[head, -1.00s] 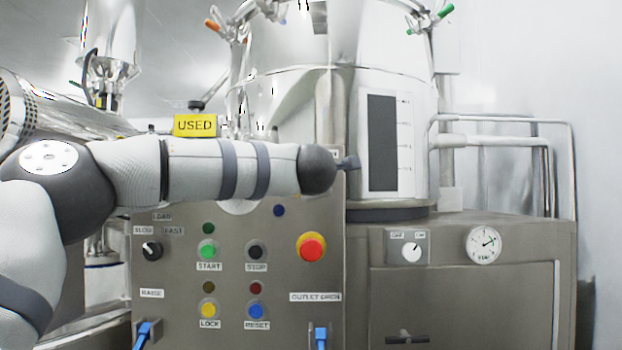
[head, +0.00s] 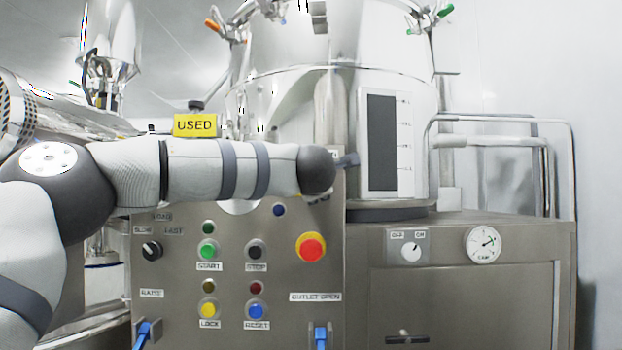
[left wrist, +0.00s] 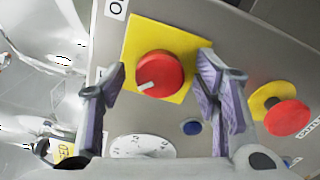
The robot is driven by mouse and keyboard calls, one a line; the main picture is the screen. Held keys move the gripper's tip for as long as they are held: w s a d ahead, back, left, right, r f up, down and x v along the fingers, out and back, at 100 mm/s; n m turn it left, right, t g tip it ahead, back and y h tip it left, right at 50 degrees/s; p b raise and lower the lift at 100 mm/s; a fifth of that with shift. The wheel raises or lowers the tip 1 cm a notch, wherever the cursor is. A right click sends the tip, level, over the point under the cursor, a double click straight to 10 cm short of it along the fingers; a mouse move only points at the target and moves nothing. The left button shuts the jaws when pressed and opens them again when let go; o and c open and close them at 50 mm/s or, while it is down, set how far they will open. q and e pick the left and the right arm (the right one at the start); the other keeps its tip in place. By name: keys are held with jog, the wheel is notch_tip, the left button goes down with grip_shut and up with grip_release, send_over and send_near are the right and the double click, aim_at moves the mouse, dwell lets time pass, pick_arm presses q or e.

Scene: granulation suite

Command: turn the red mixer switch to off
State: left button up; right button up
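The red mixer switch (left wrist: 160,72) is a round red knob on a square yellow plate (left wrist: 188,36) in the left wrist view. A white mark on the knob points toward the lower left of that picture. My left gripper (left wrist: 162,76) is open, with its purple-padded fingers on either side of the knob. I cannot tell whether the pads touch it. A white label (left wrist: 116,8), partly cut off, sits above the plate. In the head view my left arm covers the switch. My right gripper is not in view.
A red emergency button (head: 311,247) sits below my arm on the steel panel (head: 310,275), with a blue button (head: 279,210) nearby. Several other buttons, a black knob (head: 152,250) and blue-handled levers (head: 321,338) are lower. A gauge (head: 484,245) is on the right cabinet.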

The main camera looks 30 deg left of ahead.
pick_arm(q)
jog(key=v, duration=1.2)
jog(key=shift+s, duration=0.1)
